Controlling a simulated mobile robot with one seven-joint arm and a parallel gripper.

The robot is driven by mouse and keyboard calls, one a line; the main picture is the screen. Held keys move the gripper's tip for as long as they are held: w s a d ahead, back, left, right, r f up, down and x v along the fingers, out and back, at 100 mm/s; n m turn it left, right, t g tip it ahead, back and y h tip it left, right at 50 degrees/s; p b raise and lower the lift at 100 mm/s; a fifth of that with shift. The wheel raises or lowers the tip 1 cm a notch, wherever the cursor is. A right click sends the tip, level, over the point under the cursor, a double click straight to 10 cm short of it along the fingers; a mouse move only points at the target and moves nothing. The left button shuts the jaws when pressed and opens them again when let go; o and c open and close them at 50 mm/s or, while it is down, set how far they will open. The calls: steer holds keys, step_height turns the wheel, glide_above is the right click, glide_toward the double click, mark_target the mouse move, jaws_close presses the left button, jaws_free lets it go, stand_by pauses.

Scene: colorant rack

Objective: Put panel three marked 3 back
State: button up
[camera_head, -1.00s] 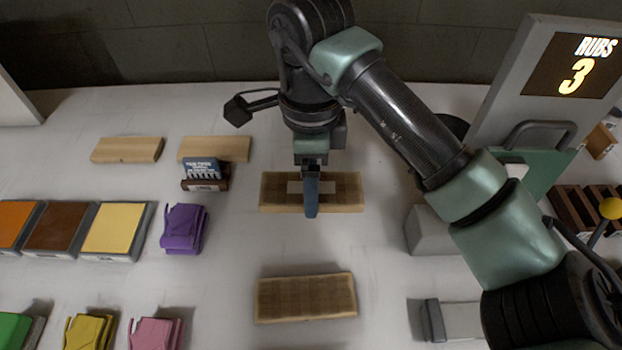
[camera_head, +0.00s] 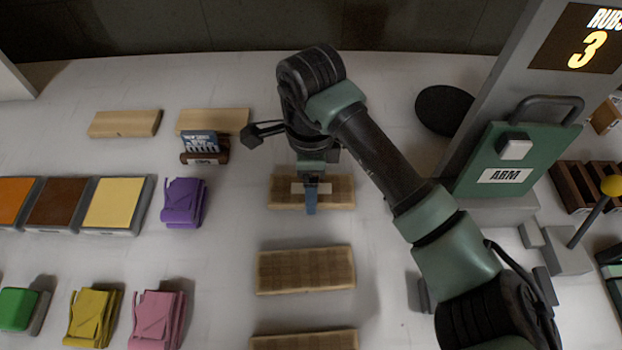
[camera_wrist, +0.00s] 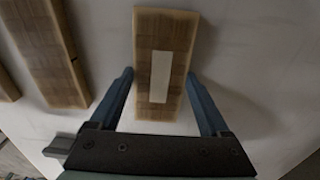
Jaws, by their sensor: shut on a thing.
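A wooden panel (camera_head: 345,194) with a blank-looking pale label hangs at or just above the white table, in the middle of the head view. It also shows in the wrist view (camera_wrist: 180,30), its long side pointing away from me. My gripper (camera_head: 311,208) is shut on it, with blue fingers on both sides of it in the wrist view (camera_wrist: 165,95). I cannot read a 3 on it, and I cannot tell if it touches the table. Similar panels lie nearer (camera_head: 305,270) and at the bottom edge (camera_head: 303,341).
Two plain wooden blocks (camera_head: 125,123) (camera_head: 214,121) lie at the back left, with a small dark card holder (camera_head: 205,149) before them. Orange, brown and yellow tiles and purple, pink, yellow and green pieces are at left.

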steer(key=shift+f, duration=0.2)
steer(key=o, duration=1.4)
steer(key=shift+r, duration=0.1)
step_height(320, 180, up, 12)
steer(key=shift+r+b, duration=0.2)
steer(key=shift+b, duration=0.15)
